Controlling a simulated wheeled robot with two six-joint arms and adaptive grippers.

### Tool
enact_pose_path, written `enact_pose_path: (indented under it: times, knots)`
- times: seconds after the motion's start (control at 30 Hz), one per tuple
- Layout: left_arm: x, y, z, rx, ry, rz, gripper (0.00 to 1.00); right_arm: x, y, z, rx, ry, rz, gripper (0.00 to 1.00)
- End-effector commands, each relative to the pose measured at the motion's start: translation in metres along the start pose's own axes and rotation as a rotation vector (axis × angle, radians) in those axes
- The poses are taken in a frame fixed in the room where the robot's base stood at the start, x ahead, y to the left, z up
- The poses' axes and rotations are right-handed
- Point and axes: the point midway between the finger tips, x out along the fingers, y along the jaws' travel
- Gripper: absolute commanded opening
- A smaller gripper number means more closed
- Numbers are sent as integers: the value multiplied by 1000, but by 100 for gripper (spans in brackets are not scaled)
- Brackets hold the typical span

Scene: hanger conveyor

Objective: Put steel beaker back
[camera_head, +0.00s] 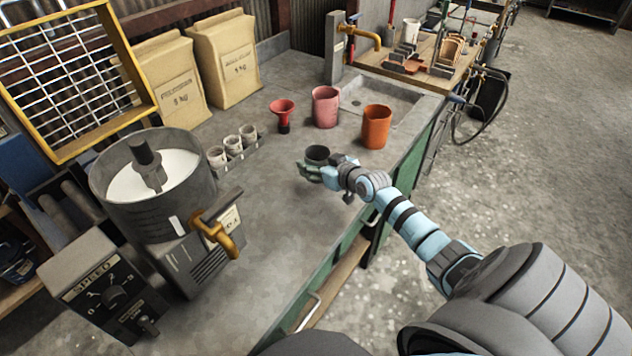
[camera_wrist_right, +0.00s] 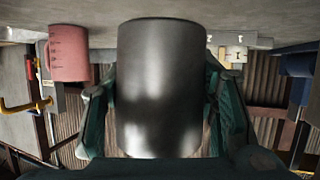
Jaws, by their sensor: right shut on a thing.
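The steel beaker (camera_head: 317,154) is dark grey and upright at the front part of the grey counter, in the head view. My right gripper (camera_head: 311,172) is shut on it from the near right side. In the right wrist view the beaker (camera_wrist_right: 160,85) fills the middle, with the fingers of my right gripper (camera_wrist_right: 160,118) on both sides of it. I cannot tell whether its base touches the counter. My left gripper is not in view.
A pink jug (camera_head: 326,107) and an orange jug (camera_head: 376,127) stand behind the beaker, near the sink (camera_head: 400,98). A red funnel (camera_head: 283,113), a rack of small cups (camera_head: 236,151) and a mixer (camera_head: 150,195) stand left. Counter left of the beaker is clear.

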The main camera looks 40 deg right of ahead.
Motion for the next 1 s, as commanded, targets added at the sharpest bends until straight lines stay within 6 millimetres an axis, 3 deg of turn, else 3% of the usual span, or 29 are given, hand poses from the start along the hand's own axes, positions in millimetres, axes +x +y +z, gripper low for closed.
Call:
enact_pose_path:
  times: [0.27,0.67,0.7,0.8,1.0]
  knots:
    - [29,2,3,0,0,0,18,20,-2,47,1,1,-1,15]
    - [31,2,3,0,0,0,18,21,-1,50,-1,2,-1,15]
    - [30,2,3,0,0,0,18,21,-1,50,-1,1,-1,57]
    - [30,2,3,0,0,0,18,20,-1,49,-1,2,-1,73]
    - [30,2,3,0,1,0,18,20,-1,49,-1,2,-1,73]
